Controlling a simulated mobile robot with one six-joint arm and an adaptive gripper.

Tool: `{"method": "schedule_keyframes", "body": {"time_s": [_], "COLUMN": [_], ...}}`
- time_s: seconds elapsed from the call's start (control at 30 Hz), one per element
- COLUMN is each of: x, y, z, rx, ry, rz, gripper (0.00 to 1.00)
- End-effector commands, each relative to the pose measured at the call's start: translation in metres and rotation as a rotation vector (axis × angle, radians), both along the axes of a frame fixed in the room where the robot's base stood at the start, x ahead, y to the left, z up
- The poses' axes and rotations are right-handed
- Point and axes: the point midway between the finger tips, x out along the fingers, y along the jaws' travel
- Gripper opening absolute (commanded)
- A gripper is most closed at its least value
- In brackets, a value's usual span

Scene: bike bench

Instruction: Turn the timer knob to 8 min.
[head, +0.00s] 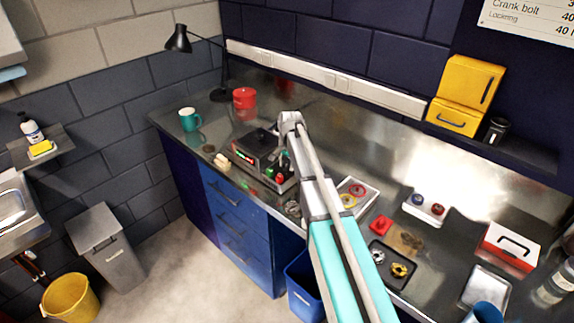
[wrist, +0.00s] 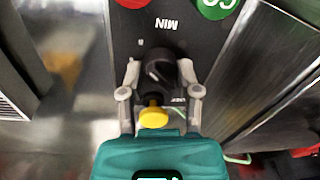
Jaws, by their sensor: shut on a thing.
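The timer knob (wrist: 160,66) is dark and round, on the dark front panel of a bench device. In the wrist view my gripper (wrist: 158,76) has one pale finger on each side of it, closed on it. A yellow round piece (wrist: 153,117) shows just below the knob. The panel carries an upside-down "MIN" label (wrist: 167,24); the dial marks and knob pointer cannot be read. In the head view the device (head: 256,152) sits on the bench, and my arm reaches over its right side, hiding the gripper and knob.
In the wrist view a red button (wrist: 130,3) and a green button (wrist: 217,8) lie just beyond the knob. In the head view a red tin (head: 244,98) and a teal mug (head: 189,119) stand left of the device. A white tray (head: 369,199) lies to the right.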

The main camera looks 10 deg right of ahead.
Motion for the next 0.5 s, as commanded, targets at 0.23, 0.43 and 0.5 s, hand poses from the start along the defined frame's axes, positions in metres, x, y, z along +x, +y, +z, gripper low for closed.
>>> {"method": "schedule_keyframes", "body": {"time_s": [0.23, 0.43, 0.5], "x": [-0.0001, -0.0002, -0.0002], "y": [-0.0002, -0.0002, -0.0002], "z": [-0.0002, -0.0002, -0.0002], "rx": [-0.001, -0.001, -0.001], "ry": [0.001, 0.001, 0.001], "rz": [0.079, 0.092, 0.091], "gripper": [0.0, 0.0, 0.0]}}
